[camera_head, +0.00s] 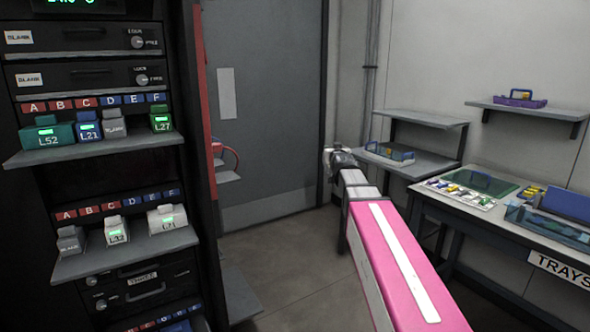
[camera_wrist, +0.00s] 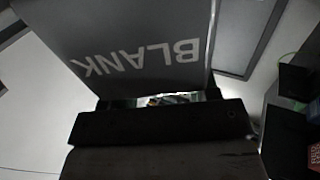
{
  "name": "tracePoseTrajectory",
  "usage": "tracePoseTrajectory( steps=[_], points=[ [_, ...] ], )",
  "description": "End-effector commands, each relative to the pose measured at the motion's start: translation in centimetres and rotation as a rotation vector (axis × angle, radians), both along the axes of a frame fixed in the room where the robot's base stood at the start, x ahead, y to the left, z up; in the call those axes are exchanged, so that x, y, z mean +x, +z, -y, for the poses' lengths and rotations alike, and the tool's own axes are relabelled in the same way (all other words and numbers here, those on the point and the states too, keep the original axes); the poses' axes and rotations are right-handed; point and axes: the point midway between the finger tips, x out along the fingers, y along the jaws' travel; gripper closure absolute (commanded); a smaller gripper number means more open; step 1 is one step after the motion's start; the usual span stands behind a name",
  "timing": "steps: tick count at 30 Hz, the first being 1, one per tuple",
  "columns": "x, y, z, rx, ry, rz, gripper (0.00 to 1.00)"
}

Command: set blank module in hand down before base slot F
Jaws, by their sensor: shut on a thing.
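A grey module marked BLANK (camera_wrist: 135,40) fills the top of the wrist view, its lettering upside down. My gripper (camera_head: 338,160) is shut on it; the fingertips are not clearly seen. In the head view my gripper is out in the open room, right of the rack and well away from its shelves. A row of slot labels (camera_head: 165,319) ending in F shows at the bottom edge of the head view. The shelf under that row is mostly cut off, so I cannot tell what stands before F there.
The upper rack shelf (camera_head: 95,150) and middle rack shelf (camera_head: 125,255) each carry several modules. A red-edged rack side panel (camera_head: 203,100) stands between them and my arm. A work table (camera_head: 470,212) and small wall shelves are at right. Floor (camera_head: 290,255) between is clear.

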Motion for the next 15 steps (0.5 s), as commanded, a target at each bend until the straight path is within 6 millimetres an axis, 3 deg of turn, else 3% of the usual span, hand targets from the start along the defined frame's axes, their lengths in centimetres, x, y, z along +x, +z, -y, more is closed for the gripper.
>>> tracePoseTrajectory(
  steps=[1,6,15],
  points=[
    [-0.8,1.2,1.0,0.000,-0.011,0.003,0.84],
    [-1.9,3.2,2.8,0.000,-0.032,0.001,0.84],
    [-2.3,3.9,3.4,0.001,-0.039,0.000,0.84]
  ],
)
